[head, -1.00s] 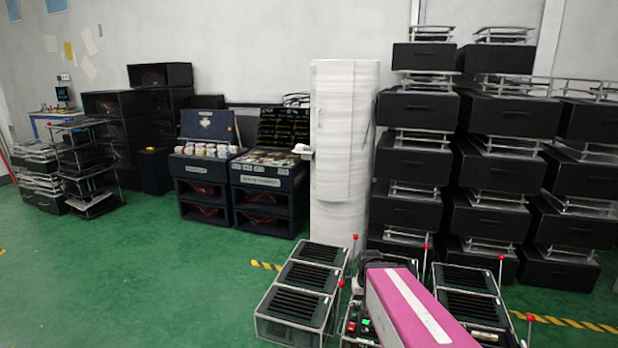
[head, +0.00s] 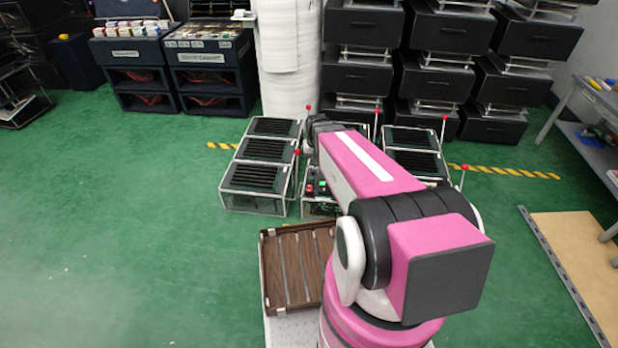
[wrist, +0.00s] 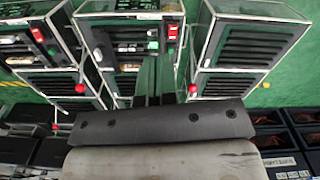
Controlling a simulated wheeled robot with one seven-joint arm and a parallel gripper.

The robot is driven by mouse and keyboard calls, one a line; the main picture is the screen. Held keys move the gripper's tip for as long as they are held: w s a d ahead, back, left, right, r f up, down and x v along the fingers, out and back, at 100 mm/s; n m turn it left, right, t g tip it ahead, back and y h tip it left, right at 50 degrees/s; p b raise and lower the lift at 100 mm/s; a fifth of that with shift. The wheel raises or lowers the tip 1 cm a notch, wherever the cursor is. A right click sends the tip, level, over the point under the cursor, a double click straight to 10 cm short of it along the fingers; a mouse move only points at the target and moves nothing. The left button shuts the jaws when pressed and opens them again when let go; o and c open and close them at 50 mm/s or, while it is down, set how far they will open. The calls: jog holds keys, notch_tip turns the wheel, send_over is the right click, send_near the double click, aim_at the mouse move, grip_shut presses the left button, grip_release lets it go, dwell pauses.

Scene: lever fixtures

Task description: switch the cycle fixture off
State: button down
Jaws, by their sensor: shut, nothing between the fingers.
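Several lever fixtures stand in a cluster on the floor, with black slotted tops, metal frames and red-balled levers. One left fixture (head: 256,177) is clear to see; a middle one (head: 316,188) with red and green controls is partly behind my arm. No readable label tells which is the cycle fixture. In the wrist view, the middle fixture's panel has a red switch (wrist: 173,30) and a green button (wrist: 153,46). My gripper (wrist: 155,72) is shut and empty in front of that panel; I cannot tell contact. A red lever ball (wrist: 193,88) is right of the fingers.
A brown slatted tray (head: 290,270) lies near my base. Black drawer units (head: 440,60) and a white wrapped column (head: 290,60) stand behind the fixtures. A workbench (head: 600,105) and a tan board (head: 575,250) are at right. Green floor at left is free.

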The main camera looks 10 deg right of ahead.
jog(key=m, duration=0.2)
send_over(311, 186)
notch_tip(311, 186, down, 13)
jog(key=shift+s+f, duration=0.1)
jog(key=shift+f, duration=0.15)
notch_tip(311, 186, down, 14)
jog(key=shift+r, duration=0.15)
